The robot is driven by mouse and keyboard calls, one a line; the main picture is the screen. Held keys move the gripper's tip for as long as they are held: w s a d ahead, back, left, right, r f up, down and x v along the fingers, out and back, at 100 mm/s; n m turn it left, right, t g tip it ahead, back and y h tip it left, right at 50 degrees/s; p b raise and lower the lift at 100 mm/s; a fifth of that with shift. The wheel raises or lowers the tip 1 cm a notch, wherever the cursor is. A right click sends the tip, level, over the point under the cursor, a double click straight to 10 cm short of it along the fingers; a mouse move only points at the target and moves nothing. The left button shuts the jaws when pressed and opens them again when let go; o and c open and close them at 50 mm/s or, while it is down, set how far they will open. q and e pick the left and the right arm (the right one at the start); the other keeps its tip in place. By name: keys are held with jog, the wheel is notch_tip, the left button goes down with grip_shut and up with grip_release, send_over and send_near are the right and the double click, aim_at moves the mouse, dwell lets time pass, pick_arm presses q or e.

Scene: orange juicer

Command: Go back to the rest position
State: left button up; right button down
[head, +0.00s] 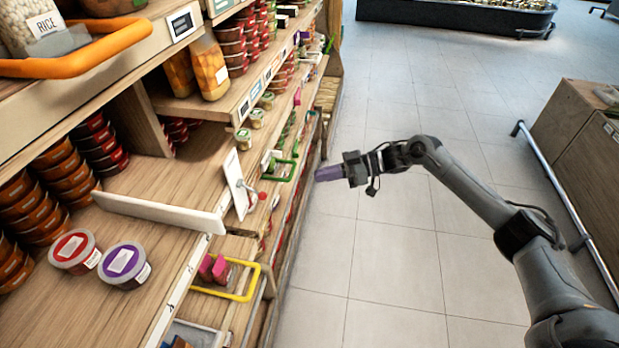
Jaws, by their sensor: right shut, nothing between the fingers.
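My right gripper (329,173) shows at the end of my right arm, which comes in from the lower right. Its purple fingers are shut with nothing held, and they point left toward the shelf front. It hangs over the floor beside the shelving, close to a green-framed holder; I cannot tell whether it touches anything. My left gripper is not in the view. No orange juicer can be made out.
Wooden shelving (145,190) with jars and tubs fills the left. A red-lidded tub (74,251) and a purple-lidded tub (124,265) stand on the near shelf. A wooden counter (585,150) with a metal rail is at right. The tiled floor (400,270) between is clear.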

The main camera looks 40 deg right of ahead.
jog(key=shift+s+d, duration=0.35)
jog(key=shift+d, duration=0.05)
